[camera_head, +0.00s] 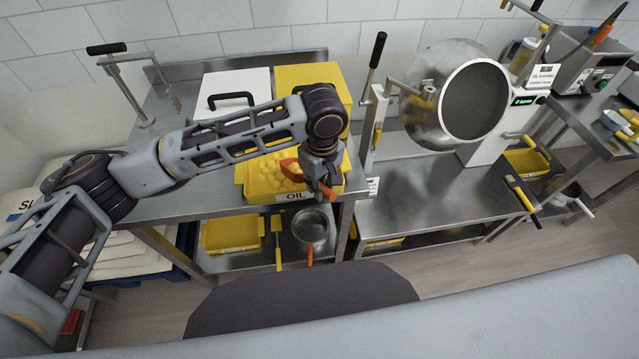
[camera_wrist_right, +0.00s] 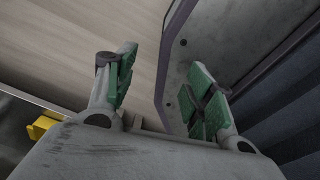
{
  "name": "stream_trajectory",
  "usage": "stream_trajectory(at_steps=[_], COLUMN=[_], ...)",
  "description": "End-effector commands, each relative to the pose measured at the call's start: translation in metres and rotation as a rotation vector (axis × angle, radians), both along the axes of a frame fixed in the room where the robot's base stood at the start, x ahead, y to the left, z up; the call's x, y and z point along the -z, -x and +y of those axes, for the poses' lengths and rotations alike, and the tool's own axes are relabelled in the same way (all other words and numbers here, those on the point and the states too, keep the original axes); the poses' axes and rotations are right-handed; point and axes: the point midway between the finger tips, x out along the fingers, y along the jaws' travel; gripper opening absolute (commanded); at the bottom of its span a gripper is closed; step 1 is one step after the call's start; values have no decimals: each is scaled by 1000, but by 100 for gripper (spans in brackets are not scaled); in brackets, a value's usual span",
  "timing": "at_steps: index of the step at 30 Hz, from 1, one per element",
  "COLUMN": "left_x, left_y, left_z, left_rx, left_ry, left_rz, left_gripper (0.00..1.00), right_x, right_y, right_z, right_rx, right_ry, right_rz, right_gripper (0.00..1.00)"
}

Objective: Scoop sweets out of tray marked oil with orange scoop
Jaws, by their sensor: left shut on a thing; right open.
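The yellow tray marked OIL (camera_head: 253,187) stands at the front edge of the steel table and holds yellow sweets (camera_head: 268,172). My left gripper (camera_head: 325,182) is over the tray's right part, shut on the orange scoop (camera_head: 291,170). The scoop's bowl is among or just above the sweets; I cannot tell how deep. Its handle end sticks out at the tray's front right. My arm hides part of the tray and sweets. My right gripper (camera_wrist_right: 158,98) is open and empty in the right wrist view, with green finger pads, above the floor.
A white lidded box (camera_head: 236,85) and a yellow box (camera_head: 310,76) stand behind the tray. A lower shelf holds a yellow bin (camera_head: 230,234) and a metal pot (camera_head: 310,226). A coating drum machine (camera_head: 428,115) stands right. The right table's front (camera_head: 430,205) is clear.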

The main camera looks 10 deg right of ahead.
Motion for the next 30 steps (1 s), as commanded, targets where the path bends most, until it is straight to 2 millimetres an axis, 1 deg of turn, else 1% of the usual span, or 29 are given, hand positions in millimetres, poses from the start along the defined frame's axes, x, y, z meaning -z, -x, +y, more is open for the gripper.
stream_trajectory(at_steps=[1, 11, 20, 23, 30], left_x=[-4, -17, -32, -38, -50], left_y=[1, 3, 5, 6, 9], left_z=[0, -2, -3, -4, -5], left_rx=[1, 1, 1, 2, 2], left_ry=[-3, -18, -38, -42, -59], left_rz=[-4, -33, -65, -77, -107], left_gripper=[0, 0, 0, 0, 0], right_x=[-5, -20, -37, -43, -57], right_y=[-1, -3, 0, 1, 2], right_z=[2, 6, 25, 25, 16], right_rx=[0, -1, 1, 0, 0], right_ry=[-2, -6, -27, -26, -17], right_rz=[-1, -2, 1, 3, 3], right_gripper=[53, 53, 53, 53, 53])
